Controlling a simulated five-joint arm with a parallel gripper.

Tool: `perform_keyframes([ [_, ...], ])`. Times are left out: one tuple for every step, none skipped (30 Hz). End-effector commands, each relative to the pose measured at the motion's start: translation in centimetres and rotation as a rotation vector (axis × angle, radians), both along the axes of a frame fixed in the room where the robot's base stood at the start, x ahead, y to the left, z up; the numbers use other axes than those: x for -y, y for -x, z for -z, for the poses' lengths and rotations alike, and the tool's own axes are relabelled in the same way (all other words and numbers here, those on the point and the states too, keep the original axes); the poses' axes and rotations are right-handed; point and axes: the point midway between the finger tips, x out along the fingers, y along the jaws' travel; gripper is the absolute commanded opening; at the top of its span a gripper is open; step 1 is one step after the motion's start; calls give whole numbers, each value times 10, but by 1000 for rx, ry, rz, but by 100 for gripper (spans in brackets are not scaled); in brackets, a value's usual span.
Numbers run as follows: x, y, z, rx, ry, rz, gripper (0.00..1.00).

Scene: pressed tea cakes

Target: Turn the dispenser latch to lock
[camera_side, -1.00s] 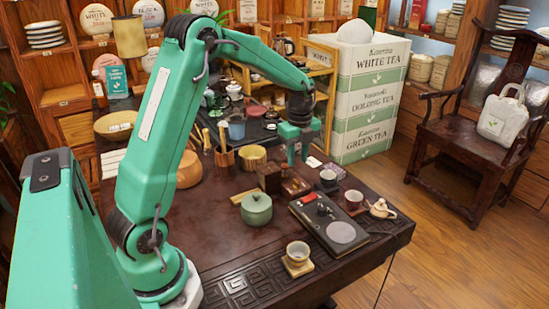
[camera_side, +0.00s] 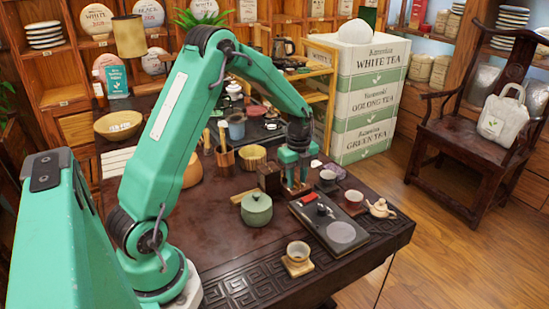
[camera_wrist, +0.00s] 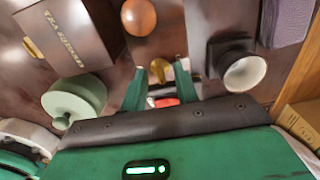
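A small brass-coloured piece (camera_wrist: 158,68), which looks like the latch, shows between my gripper's fingers in the wrist view. It seems to sit on a low dark brown wooden piece, largely hidden behind my gripper in the side view. My gripper (camera_side: 294,178) points down over this spot near the back of the dark table. In the wrist view, my gripper (camera_wrist: 160,68) has its two green fingers apart, one on each side of the brass piece, with small gaps showing. I cannot tell whether the latch is locked.
A dark lettered box (camera_wrist: 72,36) stands left of my gripper, with a green lidded pot (camera_side: 256,209) in front. A round orange-brown knob (camera_wrist: 138,17) is close by. A dark cup (camera_side: 327,177) stands right. A tea tray (camera_side: 306,209) lies nearer, bearing something red (camera_wrist: 166,102).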

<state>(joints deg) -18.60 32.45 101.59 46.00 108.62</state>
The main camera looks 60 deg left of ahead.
Motion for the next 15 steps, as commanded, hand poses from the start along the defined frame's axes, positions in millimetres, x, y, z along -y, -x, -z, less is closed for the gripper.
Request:
perform_keyframes([
  [0, 0, 2, -1, 0, 0, 30],
  [0, 0, 2, -1, 0, 0, 30],
  [0, 0, 3, 0, 0, 0, 30],
  [0, 0, 3, 0, 0, 0, 30],
  [0, 0, 3, 0, 0, 0, 30],
  [0, 0, 3, 0, 0, 0, 30],
  [0, 0, 3, 0, 0, 0, 30],
  [0, 0, 3, 0, 0, 0, 30],
  [0, 0, 3, 0, 0, 0, 30],
  [0, 0, 3, 0, 0, 0, 28],
  [0, 0, 3, 0, 0, 0, 22],
  [0, 0, 3, 0, 0, 0, 14],
  [0, 0, 2, 0, 0, 0, 8],
  [0, 0, 2, 0, 0, 0, 2],
  [0, 0, 2, 0, 0, 0, 0],
])
